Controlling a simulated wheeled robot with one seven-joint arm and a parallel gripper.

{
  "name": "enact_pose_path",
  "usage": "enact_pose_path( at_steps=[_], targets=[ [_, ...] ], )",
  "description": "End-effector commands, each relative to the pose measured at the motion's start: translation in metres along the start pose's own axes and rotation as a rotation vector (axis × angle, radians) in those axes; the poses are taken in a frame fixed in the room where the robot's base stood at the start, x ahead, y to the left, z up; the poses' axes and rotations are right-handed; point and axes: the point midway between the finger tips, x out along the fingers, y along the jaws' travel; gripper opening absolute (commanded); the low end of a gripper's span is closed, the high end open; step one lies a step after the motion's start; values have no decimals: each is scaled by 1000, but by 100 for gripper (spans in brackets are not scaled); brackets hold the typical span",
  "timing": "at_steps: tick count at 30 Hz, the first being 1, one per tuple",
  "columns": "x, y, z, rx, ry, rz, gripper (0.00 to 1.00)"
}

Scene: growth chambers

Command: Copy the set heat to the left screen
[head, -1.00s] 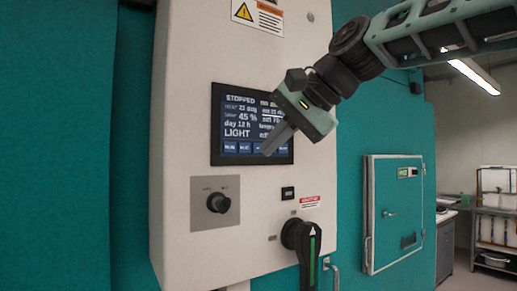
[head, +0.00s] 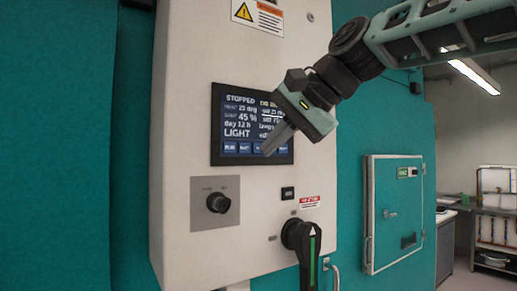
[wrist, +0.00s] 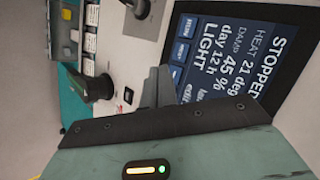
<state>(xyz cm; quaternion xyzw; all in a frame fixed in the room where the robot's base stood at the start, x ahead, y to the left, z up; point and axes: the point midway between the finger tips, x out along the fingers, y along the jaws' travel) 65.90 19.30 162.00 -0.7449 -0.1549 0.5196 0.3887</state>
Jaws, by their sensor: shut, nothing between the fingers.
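The screen (head: 236,121) is on the light control panel and shows STOPPED, heat 21 deg, damp 45 %, day 12 h and LIGHT, with a row of buttons along its bottom. Text in its right part is partly hidden by my gripper and too small to read surely. My gripper (head: 268,153) is shut and empty, its fingertips in front of the lower right of the screen; I cannot tell whether they touch it. In the wrist view the screen (wrist: 235,60) appears turned sideways, beside my shut fingers (wrist: 158,85).
Below the screen are a knob (head: 218,203) on a grey plate, a small black switch (head: 288,193) and a large black rotary handle (head: 303,240). A teal door hatch (head: 392,212) is to the right. A shelf rack (head: 495,215) stands far right.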

Motion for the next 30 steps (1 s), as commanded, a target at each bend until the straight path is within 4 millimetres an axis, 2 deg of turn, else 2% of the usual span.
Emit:
enact_pose_path(
  at_steps=[30],
  targets=[
    [8, -7, -6, 0, 0, 0, 0]
  ],
)
